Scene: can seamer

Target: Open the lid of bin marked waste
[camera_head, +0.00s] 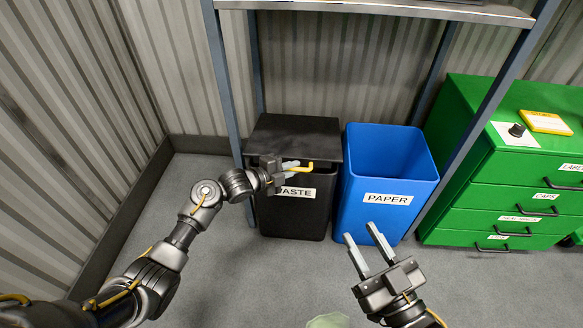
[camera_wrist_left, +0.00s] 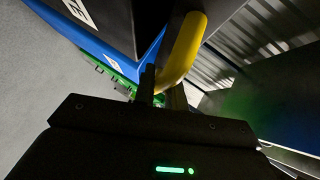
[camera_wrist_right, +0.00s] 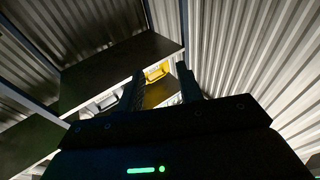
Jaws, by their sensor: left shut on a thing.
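The black waste bin (camera_head: 292,215) stands on the floor under the shelf frame, with a white WASTE label on its front. Its black lid (camera_head: 293,136) lies down over the top and looks closed. A yellow handle (camera_head: 299,164) sticks out at the lid's front edge. My left gripper (camera_head: 291,166) is at that handle and shut on it. In the left wrist view the yellow handle (camera_wrist_left: 184,48) runs between the fingers. My right gripper (camera_head: 362,246) is open and empty, in front of the blue bin and apart from it.
A blue PAPER bin (camera_head: 387,180) stands open, close right of the waste bin. A green drawer cabinet (camera_head: 500,190) is further right. Shelf posts (camera_head: 227,90) and a shelf board (camera_head: 400,8) frame the bins. Clear floor (camera_head: 245,270) lies in front.

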